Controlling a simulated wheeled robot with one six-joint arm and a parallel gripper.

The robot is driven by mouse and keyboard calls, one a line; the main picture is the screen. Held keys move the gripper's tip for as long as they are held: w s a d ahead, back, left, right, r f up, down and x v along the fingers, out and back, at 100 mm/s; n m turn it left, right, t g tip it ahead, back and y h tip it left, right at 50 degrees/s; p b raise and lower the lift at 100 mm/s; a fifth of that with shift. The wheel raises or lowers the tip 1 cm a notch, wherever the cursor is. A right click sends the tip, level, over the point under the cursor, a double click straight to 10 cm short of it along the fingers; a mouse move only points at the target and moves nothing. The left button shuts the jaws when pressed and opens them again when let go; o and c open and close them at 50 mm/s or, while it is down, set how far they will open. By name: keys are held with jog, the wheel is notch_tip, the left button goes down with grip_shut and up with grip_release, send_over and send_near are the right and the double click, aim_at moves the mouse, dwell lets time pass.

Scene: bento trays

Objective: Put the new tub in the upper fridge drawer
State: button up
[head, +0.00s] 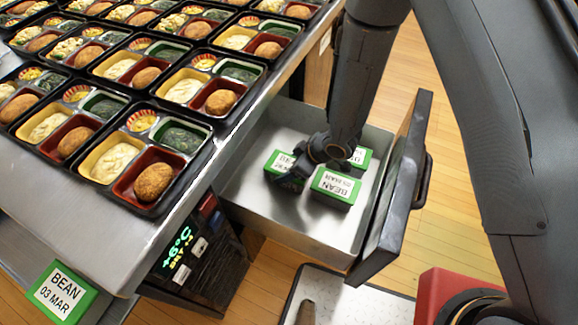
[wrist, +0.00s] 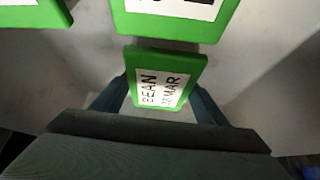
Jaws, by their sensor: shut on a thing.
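The open fridge drawer (head: 245,190) is a metal bin pulled out beside the counter. Three green tubs with white labels are in it. My gripper (head: 290,178) is down inside the drawer, shut on the left tub (head: 280,160), which also shows between the fingers in the wrist view (wrist: 168,62). Its label reads BEAN and MAR; the day is unclear. A second tub (head: 335,188), labelled BEAN, is close to its right. A third tub (head: 361,158) is partly hidden behind my arm. I cannot tell whether the held tub touches the drawer floor.
Another green tub (head: 65,295), labelled BEAN 03 MAR, is at the lower left by the counter edge. Black bento trays (head: 190,125) fill the counter. A lit display (head: 178,250) reads +6°C. The drawer front (head: 395,200) stands upright at the right. Bare drawer floor shows at the left.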

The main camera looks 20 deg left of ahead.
jog(key=o, duration=1.3)
jog(key=shift+r, duration=0.25)
jog(key=v, duration=1.2)
jog(key=shift+p, duration=0.3)
